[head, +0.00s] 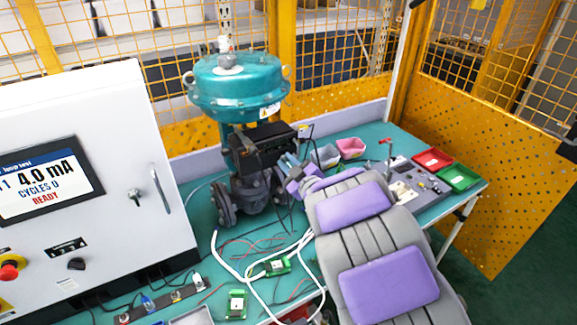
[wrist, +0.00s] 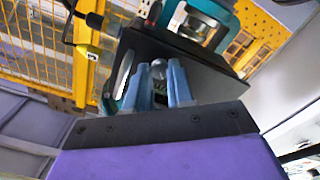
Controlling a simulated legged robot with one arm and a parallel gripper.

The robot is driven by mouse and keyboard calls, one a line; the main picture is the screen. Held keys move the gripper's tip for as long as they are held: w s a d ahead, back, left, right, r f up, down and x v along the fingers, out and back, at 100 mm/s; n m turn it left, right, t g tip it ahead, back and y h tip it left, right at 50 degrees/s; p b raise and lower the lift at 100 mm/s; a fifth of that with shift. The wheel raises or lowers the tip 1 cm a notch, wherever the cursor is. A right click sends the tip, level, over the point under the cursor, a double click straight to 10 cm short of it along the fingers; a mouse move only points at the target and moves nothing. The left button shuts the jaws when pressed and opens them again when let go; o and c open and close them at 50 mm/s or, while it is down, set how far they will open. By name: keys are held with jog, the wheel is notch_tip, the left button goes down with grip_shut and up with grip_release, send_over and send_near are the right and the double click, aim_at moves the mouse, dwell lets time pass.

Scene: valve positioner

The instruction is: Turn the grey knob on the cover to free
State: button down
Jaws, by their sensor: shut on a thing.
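The black positioner (head: 262,148) is mounted on the teal valve actuator (head: 235,85), above the dark valve body. In the wrist view the positioner (wrist: 205,72) fills the middle, tilted in the picture. My gripper (head: 288,162) reaches its right side in the head view. In the wrist view the blue fingers of my gripper (wrist: 163,75) are shut on the small grey knob (wrist: 158,67), whose rounded top shows between them. The knob's pointer and any markings are hidden or too small to read. In the head view the knob is hidden.
A white control cabinet (head: 90,190) stands at the left, its screen showing 4.0 mA and READY. Loose cables and green boards (head: 278,266) lie on the teal bench. Grey and pink bins (head: 350,148), red and green trays (head: 459,177) stand right. Yellow mesh fencing encloses the bench.

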jog(key=shift+f, duration=0.2)
dwell(0.3)
jog(key=c, duration=1.2)
grip_release()
jog(key=shift+w, duration=0.1)
jog(key=shift+o, duration=1.1)
jog(key=shift+a+r, duration=0.1)
